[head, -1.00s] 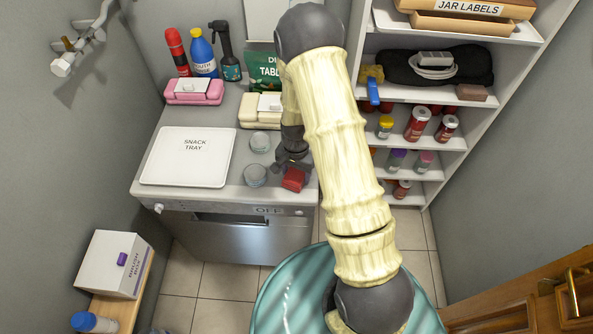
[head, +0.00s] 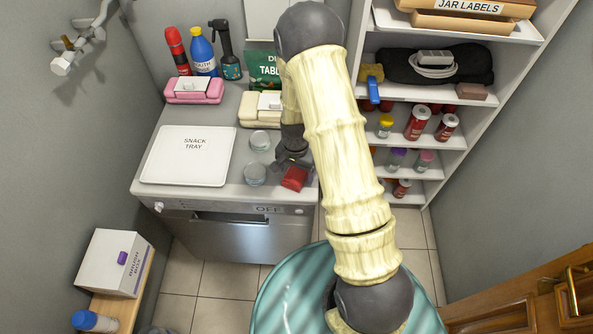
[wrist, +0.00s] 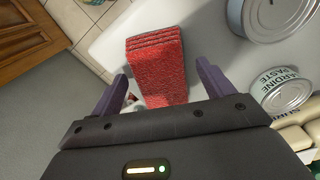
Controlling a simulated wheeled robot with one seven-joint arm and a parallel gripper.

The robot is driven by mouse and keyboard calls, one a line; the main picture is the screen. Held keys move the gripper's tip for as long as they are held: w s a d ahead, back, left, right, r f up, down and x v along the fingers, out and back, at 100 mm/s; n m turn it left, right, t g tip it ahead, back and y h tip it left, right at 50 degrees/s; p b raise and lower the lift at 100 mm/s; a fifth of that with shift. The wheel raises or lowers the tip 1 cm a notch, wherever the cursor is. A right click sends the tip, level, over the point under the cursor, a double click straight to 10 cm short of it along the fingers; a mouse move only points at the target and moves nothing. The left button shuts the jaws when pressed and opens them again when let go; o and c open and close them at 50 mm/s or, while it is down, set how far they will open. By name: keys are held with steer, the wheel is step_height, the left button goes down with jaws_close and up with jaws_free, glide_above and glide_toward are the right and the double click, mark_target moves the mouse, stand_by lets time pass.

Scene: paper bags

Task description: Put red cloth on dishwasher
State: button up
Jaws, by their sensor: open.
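The red cloth (head: 295,178), a folded stack, lies on the white top of the dishwasher (head: 255,222) near its front right edge. In the wrist view the cloth (wrist: 156,66) lies flat between and ahead of the two purple fingers. My gripper (wrist: 165,85) is open, with one finger on each side of the cloth and no visible grip on it. In the head view my gripper (head: 290,158) is just behind the cloth, partly hidden by my arm.
Two tins (head: 255,174) (head: 260,140) stand left of the cloth. A snack tray (head: 188,165) covers the left of the top. A pink box (head: 194,90), bottles (head: 203,52) and a cream container (head: 258,108) stand behind. Shelves (head: 440,140) rise at the right.

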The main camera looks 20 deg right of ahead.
mark_target(296, 173)
step_height(296, 173, up, 12)
steer(key=b, duration=0.2)
steer(key=shift+f, duration=0.15)
stand_by(0.5)
steer(key=s+r+n+t, duration=0.2)
steer(key=s+r+n, duration=0.6)
steer(key=s, duration=0.5)
steer(key=shift+s+d+r+t, duration=0.3)
steer(key=shift+s+d+r, duration=0.05)
steer(key=shift+d+r, duration=0.05)
